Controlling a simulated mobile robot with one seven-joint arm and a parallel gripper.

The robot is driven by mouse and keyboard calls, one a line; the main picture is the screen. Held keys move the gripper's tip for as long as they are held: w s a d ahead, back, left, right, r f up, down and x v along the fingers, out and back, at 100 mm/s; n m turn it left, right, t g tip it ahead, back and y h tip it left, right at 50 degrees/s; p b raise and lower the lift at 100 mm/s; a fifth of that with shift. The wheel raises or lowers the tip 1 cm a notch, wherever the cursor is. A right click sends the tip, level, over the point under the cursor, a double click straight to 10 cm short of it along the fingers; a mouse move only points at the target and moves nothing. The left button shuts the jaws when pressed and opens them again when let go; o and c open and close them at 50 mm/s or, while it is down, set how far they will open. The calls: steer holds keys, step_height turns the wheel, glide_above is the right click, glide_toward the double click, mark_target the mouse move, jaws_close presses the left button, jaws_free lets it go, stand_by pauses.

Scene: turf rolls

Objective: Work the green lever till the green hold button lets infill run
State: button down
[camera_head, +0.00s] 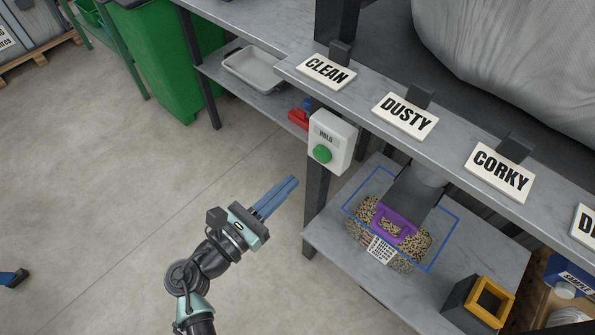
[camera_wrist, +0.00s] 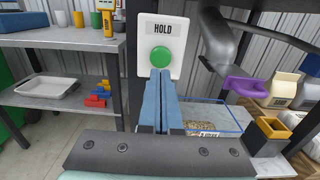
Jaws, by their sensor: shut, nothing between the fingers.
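The round green button (camera_head: 321,153) sits on a white box marked HOLD (camera_head: 338,132), fixed to the bench post. In the wrist view the button (camera_wrist: 160,57) is just above my fingertips. My gripper (camera_head: 293,181) is shut and empty, pointing at the box from the lower left with a gap in the head view. I see no green lever. A dark chute (camera_head: 413,194) with a purple part (camera_head: 397,224) at its mouth ends over a clear, blue-rimmed bin (camera_head: 440,245). Speckled granules (camera_head: 415,247) lie in the bin; whether any are flowing cannot be told.
Signs CLEAN (camera_head: 327,71), DUSTY (camera_head: 405,116) and CORKY (camera_head: 499,172) line the bench edge. A yellow-rimmed box (camera_head: 490,299) stands on the lower shelf.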

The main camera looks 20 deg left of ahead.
steer(key=v, duration=0.5)
steer(key=shift+s+a+f, duration=0.1)
steer(key=shift+s+f, duration=0.1)
steer(key=shift+s, duration=0.1)
